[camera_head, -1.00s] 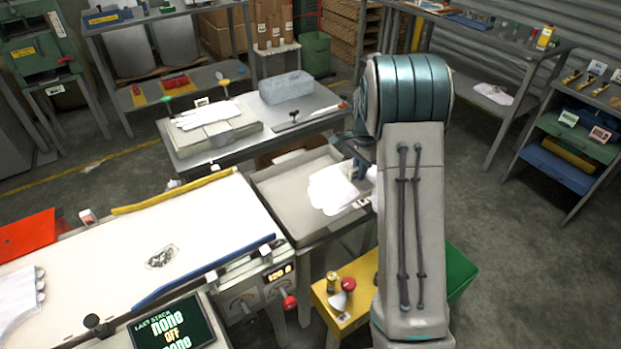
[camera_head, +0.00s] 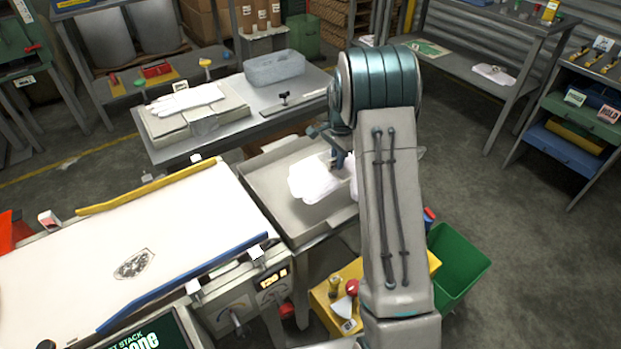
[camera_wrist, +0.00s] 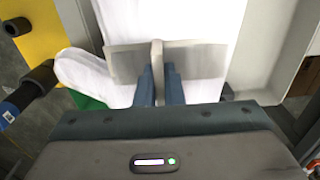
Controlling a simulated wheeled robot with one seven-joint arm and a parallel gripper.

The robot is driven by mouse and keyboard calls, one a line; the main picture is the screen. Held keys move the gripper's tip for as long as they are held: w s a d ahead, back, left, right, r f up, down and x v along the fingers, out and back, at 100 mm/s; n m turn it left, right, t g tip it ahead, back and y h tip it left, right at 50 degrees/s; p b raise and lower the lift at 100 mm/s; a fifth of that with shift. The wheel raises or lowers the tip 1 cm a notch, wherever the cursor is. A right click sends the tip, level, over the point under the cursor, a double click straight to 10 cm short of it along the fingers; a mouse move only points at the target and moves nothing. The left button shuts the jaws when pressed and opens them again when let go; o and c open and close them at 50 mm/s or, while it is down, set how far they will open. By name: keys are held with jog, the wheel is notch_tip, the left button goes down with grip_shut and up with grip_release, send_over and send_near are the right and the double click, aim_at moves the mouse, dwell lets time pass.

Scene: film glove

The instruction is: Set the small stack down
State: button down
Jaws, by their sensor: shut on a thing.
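The small stack of white film gloves (camera_head: 312,182) shows as a pale, flat shape over the shallow grey metal tray (camera_head: 262,186). My gripper (camera_head: 338,160) is above its right part, partly hidden by my arm. In the wrist view, my gripper (camera_wrist: 158,72) is shut on the stack, with a flat grey plate on each finger. White film (camera_wrist: 185,18) spreads beyond the fingers, and a rounded white lobe (camera_wrist: 90,78) sticks out at left. I cannot tell whether the stack touches the tray floor.
A white-topped machine (camera_head: 190,225) with a blue front bar (camera_head: 180,283) stands left of the tray. A bench behind holds more white gloves (camera_head: 185,100) and a grey tub (camera_head: 275,68). A yellow stand (camera_head: 322,300) and green bin (camera_head: 460,265) are near my arm.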

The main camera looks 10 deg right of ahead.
aim_at(311, 163)
jog(key=w+a+f, duration=0.1)
jog(key=a, duration=0.1)
jog(key=w+a+f, duration=0.4)
jog(key=shift+w+a, duration=0.25)
jog(key=shift+a, duration=0.1)
jog(key=shift+f+p, duration=0.3)
jog(key=shift+f, duration=1.75)
jog(key=shift+f, duration=0.15)
jog(key=c, duration=1.5)
grip_release()
jog(key=shift+c, duration=0.2)
